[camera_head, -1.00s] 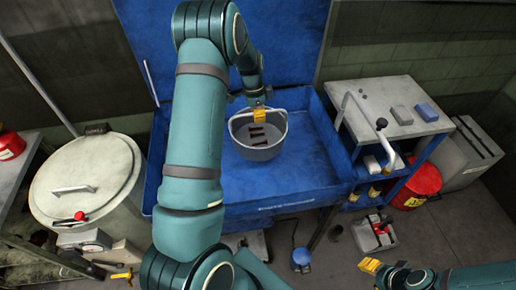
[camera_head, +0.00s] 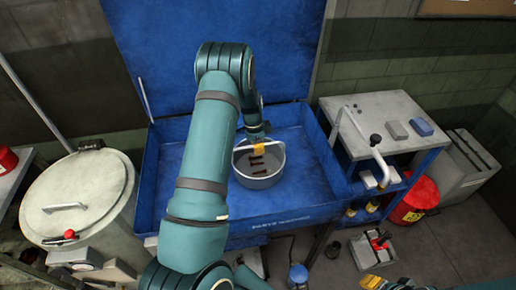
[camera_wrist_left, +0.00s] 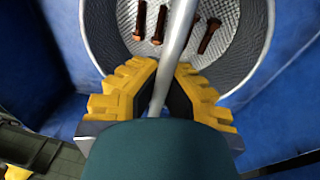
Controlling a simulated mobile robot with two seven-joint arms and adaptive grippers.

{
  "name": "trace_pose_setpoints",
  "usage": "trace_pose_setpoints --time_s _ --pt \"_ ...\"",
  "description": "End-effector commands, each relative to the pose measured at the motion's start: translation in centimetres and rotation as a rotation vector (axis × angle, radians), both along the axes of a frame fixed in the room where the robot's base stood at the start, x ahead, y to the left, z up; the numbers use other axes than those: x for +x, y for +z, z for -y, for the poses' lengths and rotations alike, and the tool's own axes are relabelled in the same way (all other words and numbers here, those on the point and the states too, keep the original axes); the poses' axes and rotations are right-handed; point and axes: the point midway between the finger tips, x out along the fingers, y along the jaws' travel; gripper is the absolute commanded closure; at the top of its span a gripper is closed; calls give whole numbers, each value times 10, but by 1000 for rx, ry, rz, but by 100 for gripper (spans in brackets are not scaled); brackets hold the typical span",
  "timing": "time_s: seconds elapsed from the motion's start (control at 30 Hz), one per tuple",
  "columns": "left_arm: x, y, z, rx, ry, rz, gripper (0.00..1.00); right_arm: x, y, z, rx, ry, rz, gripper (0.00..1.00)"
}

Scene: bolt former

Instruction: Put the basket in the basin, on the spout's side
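The basket (camera_head: 260,182) is a round grey mesh pail with several brown bolts inside. It is in the blue basin (camera_head: 176,165), right of its middle; I cannot tell whether it touches the floor. My left gripper (camera_head: 262,146) is at the basket's handle. In the left wrist view, the yellow fingers of my left gripper (camera_wrist_left: 167,72) close on both sides of the grey handle (camera_wrist_left: 180,30), with the basket (camera_wrist_left: 255,45) beyond. A curved pale pipe (camera_head: 362,138) stands at the basin's right; it may be the spout. My right gripper (camera_head: 374,283) is at the bottom edge, partly cut off.
A metal drum with a lid (camera_head: 75,195) stands left of the basin. A grey-topped cart (camera_head: 385,110) with a blue block (camera_head: 421,127) is at the right. A red bucket (camera_head: 415,200) stands beside it. The basin's left floor is bare.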

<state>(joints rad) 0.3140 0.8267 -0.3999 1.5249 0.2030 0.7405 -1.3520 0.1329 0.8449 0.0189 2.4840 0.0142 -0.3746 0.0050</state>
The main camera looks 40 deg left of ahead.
Motion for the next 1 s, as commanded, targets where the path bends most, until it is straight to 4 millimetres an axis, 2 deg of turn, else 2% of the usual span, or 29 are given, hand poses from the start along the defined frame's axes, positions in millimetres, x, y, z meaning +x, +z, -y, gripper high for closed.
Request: trace_pose_setpoints --time_s 0.13,0.17,0.23,0.27,0.67,0.77,1.0 --pt "0 -4 0 0 0 1 100 0 -5 0 -1 0 0 53" --pt "0 -4 0 0 0 -1 95 0 -5 0 -1 0 0 53" --pt "0 -3 0 0 0 -1 70 0 -4 0 -1 0 0 53" --pt "0 -3 0 -1 0 -1 66 0 -4 0 -1 0 0 53" --pt "0 2 0 0 0 0 66 0 2 0 0 0 0 53" --pt "1 15 -3 1 0 4 66 0 1 0 0 0 1 53" --pt "1 64 -11 1 1 4 66 0 3 0 1 0 0 53"
